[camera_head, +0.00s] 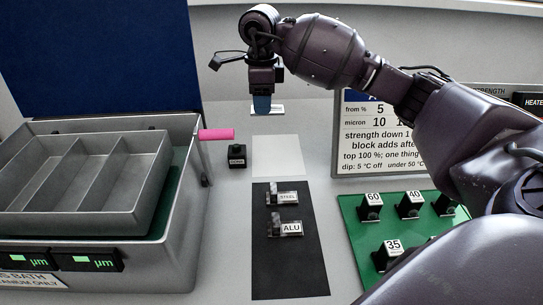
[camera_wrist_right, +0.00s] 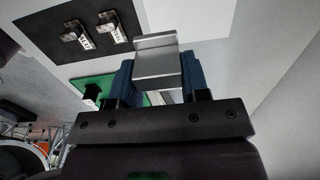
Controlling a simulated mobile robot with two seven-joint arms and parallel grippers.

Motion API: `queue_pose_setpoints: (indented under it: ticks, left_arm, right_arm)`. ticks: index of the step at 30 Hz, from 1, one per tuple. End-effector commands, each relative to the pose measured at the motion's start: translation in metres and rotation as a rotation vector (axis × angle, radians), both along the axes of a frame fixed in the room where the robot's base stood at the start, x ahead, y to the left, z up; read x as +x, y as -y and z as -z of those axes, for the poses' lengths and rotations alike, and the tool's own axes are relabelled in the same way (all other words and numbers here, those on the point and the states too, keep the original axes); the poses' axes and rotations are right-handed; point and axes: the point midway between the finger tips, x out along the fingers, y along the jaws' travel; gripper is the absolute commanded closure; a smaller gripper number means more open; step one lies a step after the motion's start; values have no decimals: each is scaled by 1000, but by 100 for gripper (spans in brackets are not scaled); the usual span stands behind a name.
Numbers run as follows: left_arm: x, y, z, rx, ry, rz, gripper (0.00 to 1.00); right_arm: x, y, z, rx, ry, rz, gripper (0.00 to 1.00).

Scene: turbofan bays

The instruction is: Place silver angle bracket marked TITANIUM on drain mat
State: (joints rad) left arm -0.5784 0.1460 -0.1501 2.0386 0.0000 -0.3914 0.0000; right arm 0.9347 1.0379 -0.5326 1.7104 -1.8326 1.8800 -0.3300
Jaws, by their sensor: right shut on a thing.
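My right gripper (camera_head: 262,105) is shut on a silver angle bracket (camera_wrist_right: 157,62), held between blue fingers above the grey bench, behind the mats. In the head view only a pale edge of the bracket (camera_head: 274,110) shows; I cannot read its marking. A blank white rectangle (camera_head: 277,156) lies on the bench in front of the gripper. A dark mat (camera_head: 290,275) adjoins it nearer me, with brackets marked STEEL (camera_head: 286,197) and ALU (camera_head: 289,228) on it. I cannot tell which of the two is the drain mat. My left gripper is not in view.
A grey bath with a divided tray (camera_head: 85,180) stands at left, with a pink-handled piece (camera_head: 216,135) at its edge. A small black block (camera_head: 237,156) stands left of the white rectangle. A green board (camera_head: 375,237) with numbered blocks and a sign (camera_head: 375,135) are at right.

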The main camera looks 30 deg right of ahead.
Motion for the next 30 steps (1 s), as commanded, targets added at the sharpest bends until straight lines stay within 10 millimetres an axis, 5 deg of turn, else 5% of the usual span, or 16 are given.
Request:
queue_pose_setpoints:
  ticks: [15, 30]
  left_arm:
    - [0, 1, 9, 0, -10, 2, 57]
    - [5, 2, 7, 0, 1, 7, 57]
  right_arm:
    - [-1, -1, 114, 2, -6, -1, 95]
    - [-1, -1, 160, 2, -5, -1, 95]
